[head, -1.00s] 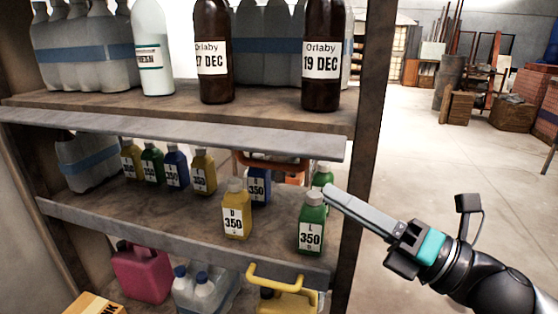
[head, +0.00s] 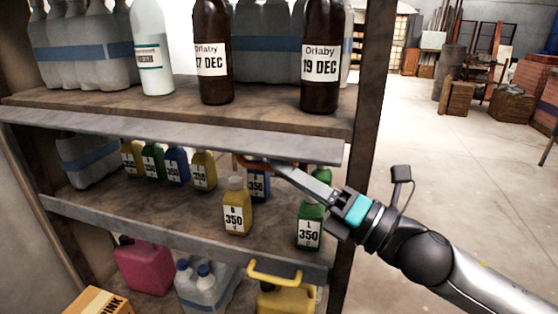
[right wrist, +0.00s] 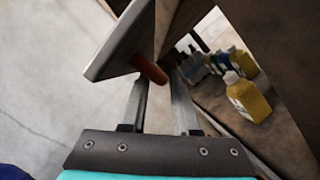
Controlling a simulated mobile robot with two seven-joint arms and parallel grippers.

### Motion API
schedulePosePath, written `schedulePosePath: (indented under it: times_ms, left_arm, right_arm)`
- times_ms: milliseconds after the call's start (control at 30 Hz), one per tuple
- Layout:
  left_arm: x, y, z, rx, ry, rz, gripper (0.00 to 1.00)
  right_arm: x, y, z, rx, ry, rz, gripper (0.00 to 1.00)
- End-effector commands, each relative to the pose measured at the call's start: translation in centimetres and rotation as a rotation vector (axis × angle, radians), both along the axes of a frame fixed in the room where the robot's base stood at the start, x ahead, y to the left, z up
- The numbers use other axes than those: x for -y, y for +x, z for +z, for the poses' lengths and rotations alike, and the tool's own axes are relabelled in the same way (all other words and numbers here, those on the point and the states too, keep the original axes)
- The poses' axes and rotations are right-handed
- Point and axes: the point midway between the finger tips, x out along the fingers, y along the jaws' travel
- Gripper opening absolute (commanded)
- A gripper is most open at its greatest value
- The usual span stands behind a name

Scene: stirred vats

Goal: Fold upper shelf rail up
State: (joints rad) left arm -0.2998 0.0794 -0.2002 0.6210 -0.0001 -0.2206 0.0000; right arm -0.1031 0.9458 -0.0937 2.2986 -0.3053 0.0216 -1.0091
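The upper shelf rail (head: 180,133) is a long grey strip along the front of the upper shelf (head: 270,108). It hangs below the shelf's front edge, its face slanting outward. My right gripper (head: 268,166) reaches in from the right, its fingertips just under the rail near its right end. In the right wrist view the rail (right wrist: 118,42) shows as a grey plate close to the left finger; I cannot tell whether they touch. My left gripper is not in view.
Brown bottles (head: 213,50) stand on the upper shelf. Below, a yellow bottle (head: 237,208) and a green bottle (head: 310,226) stand near the gripper. A lower rail (head: 150,232) edges the middle shelf. A wooden post (head: 365,120) is at right, with open floor beyond.

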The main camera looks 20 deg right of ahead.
Motion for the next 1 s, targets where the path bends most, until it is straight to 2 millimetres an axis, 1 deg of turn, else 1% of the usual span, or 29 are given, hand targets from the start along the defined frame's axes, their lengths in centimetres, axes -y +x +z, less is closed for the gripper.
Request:
schedulePosePath:
  times_ms: [33,300,667,700,733,933,967,1000]
  left_arm:
    - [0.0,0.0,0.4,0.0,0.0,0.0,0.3]
    - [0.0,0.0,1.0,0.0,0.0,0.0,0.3]
    - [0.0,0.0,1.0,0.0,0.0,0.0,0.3]
    - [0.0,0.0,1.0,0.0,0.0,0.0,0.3]
    - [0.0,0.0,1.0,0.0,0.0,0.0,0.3]
    - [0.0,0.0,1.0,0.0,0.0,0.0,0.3]
    - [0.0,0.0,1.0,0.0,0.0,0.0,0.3]
    - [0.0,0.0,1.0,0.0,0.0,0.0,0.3]
  right_arm:
    - [-0.2,0.4,0.4,0.003,0.002,-0.001,0.3]
    - [-1.1,1.5,0.6,0.001,0.001,-0.001,0.3]
    - [-1.3,1.6,0.5,0.0,0.0,0.0,0.3]
    - [-1.3,1.6,0.5,-0.001,0.001,0.0,0.28]
    - [-1.3,1.6,0.6,0.0,0.0,0.0,0.25]
    - [-1.3,1.6,0.6,-0.001,0.001,0.0,0.03]
    - [-1.3,1.6,0.6,-0.001,0.001,0.0,0.0]
    - [-1.3,1.6,0.6,-0.001,0.001,0.0,0.0]
